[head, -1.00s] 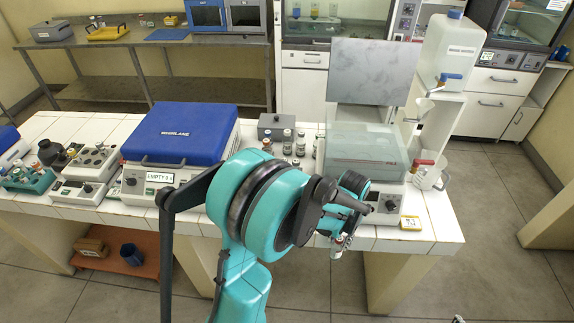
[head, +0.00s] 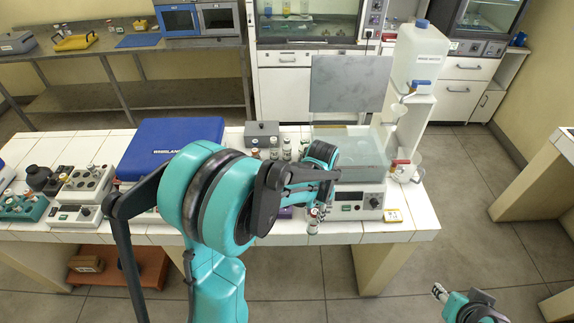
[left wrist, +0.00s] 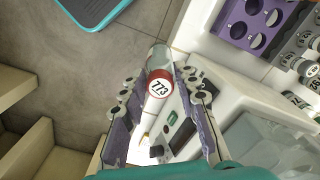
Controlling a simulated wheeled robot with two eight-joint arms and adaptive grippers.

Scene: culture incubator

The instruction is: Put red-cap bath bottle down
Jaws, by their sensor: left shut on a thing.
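My left gripper (head: 316,208) (left wrist: 160,92) is shut on the red-cap bottle, in front of the bench edge beside the water bath's front panel. In the left wrist view the red cap (left wrist: 159,84), marked 773, faces the camera between the two fingers. The clear glass body (left wrist: 158,58) extends beyond it over the floor. In the head view the bottle (head: 313,224) is small and partly hidden by the gripper. The water bath (head: 360,202) has a clear tank, a raised grey lid and a front panel. My right gripper (head: 465,305) shows partly at the bottom right; its finger opening is unclear.
A purple rack with round holes (left wrist: 255,22) stands near the bath, with several capped bottles (head: 287,150) behind.

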